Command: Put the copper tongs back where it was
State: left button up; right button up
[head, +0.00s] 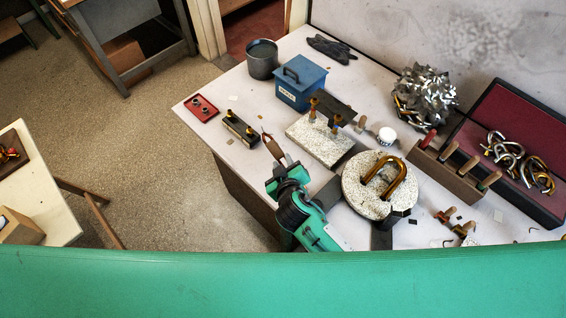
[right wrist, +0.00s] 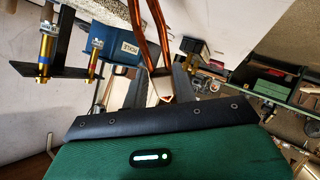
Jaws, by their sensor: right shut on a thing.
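My right gripper (head: 279,166) is over the front left edge of the white workbench (head: 190,83). It is shut on the copper tongs (head: 272,147), which point up and away from it toward the black block. In the right wrist view the tongs' two copper prongs (right wrist: 164,42) rise from between the dark fingers (right wrist: 160,88). The blue lidded pickle box (head: 300,90) stands behind the tongs and also shows in the right wrist view (right wrist: 122,50). Whether the tongs touch the bench is unclear. My left gripper is not in view.
A black block with brass posts (head: 240,129) and a red tray (head: 203,106) lie left. A stone slab with a black bracket (head: 318,143) and a round stone block (head: 355,197) stand right. A dark pot (head: 262,60) is behind.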

jog(key=shift+f, duration=0.1)
jog(key=o, duration=1)
jog(key=shift+s, duration=0.25)
jog(key=shift+b+v, duration=1.45)
jog(key=shift+v, duration=4.4)
jog(key=shift+w, duration=0.1)
